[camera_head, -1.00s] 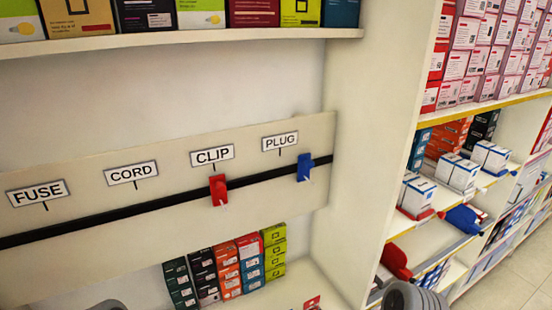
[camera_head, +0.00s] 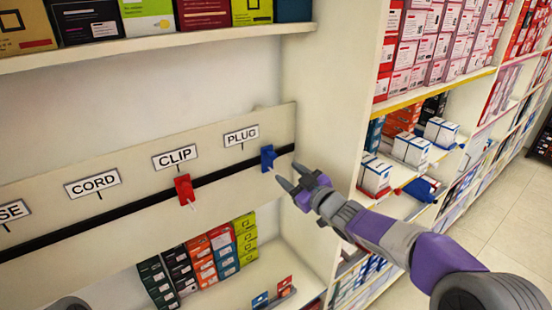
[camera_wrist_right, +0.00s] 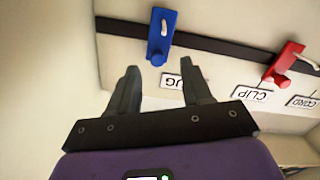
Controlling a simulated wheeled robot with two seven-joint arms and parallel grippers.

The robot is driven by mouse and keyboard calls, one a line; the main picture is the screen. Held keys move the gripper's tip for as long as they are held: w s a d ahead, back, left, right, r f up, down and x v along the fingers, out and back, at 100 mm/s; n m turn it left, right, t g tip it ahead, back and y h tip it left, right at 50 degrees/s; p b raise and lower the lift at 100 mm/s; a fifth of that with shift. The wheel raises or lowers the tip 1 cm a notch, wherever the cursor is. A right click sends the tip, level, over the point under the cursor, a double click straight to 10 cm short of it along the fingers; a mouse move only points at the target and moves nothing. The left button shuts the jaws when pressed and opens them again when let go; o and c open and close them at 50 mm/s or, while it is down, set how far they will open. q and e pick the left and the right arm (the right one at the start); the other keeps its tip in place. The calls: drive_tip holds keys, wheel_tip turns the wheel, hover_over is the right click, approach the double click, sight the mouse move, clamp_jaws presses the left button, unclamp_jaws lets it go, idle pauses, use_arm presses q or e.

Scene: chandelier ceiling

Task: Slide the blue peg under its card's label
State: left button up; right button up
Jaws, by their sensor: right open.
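The blue peg (camera_head: 268,158) sits on the black rail (camera_head: 232,172), below and a little right of the PLUG label (camera_head: 241,135). The red peg (camera_head: 185,189) is on the rail below the CLIP label (camera_head: 174,158). My right gripper (camera_head: 287,173) is open and empty, just right of and below the blue peg. In the right wrist view the blue peg (camera_wrist_right: 160,38) lies beyond the open fingertips (camera_wrist_right: 161,75), apart from them. The finger partly covers the PLUG label there. Two small cards, blue (camera_head: 260,300) and red (camera_head: 284,286), stand on the lower shelf. My left gripper is out of view.
The CORD label (camera_head: 93,184) and a partly cut-off label are further left on the board (camera_head: 120,165). Stacked boxes (camera_head: 200,262) stand on the shelf below. A side panel (camera_head: 325,120) rises close to the right of the rail's end.

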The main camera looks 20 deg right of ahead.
sight(274, 158)
drive_tip(key=x, duration=0.2)
drive_tip(key=r+x, duration=0.1)
drive_tip(key=x, duration=0.2)
drive_tip(key=p+x, duration=0.1)
drive_tip(key=x, duration=0.1)
drive_tip(key=shift+w+r, duration=0.25)
drive_tip(key=shift+r, duration=0.1)
clamp_jaws()
